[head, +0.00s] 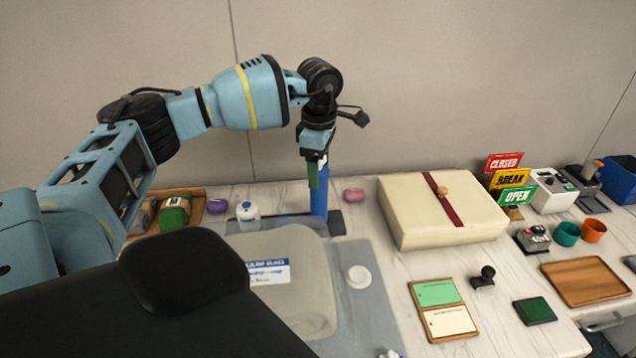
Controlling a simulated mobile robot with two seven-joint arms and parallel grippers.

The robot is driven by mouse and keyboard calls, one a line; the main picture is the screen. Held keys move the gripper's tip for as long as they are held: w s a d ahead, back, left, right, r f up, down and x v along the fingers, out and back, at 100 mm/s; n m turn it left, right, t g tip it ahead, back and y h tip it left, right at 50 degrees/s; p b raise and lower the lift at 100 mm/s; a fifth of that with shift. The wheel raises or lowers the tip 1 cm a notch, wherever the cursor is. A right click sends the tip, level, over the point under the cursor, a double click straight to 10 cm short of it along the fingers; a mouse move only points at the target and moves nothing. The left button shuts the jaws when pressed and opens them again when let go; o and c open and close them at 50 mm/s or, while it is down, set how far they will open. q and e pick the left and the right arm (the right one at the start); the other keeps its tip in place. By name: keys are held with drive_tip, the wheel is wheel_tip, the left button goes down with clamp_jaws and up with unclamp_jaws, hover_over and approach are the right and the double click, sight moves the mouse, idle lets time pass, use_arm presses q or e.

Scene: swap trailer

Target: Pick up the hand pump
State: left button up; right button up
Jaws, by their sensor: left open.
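The hand pump looks to be the upright blue cylinder (321,205) with a dark base at the back of the table. My left gripper (314,178) points down at the top of this cylinder, with its fingers overlapping the upper part in the picture. The gripper is open. I cannot tell whether the fingers are around the pump or in front of it. My right gripper is not in view.
A beige bag (310,320) with a blue-and-white label lies on a grey mat (372,325) in front of the pump. A pink item (353,195) is right of the pump. A white dispenser (247,211) stands to its left. A large cream box (405,215) is farther right.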

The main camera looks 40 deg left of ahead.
use_arm(q)
drive_tip(key=shift+f, duration=1.05)
drive_tip(key=c, duration=0.4)
clamp_jaws()
drive_tip(key=shift+r, duration=0.2)
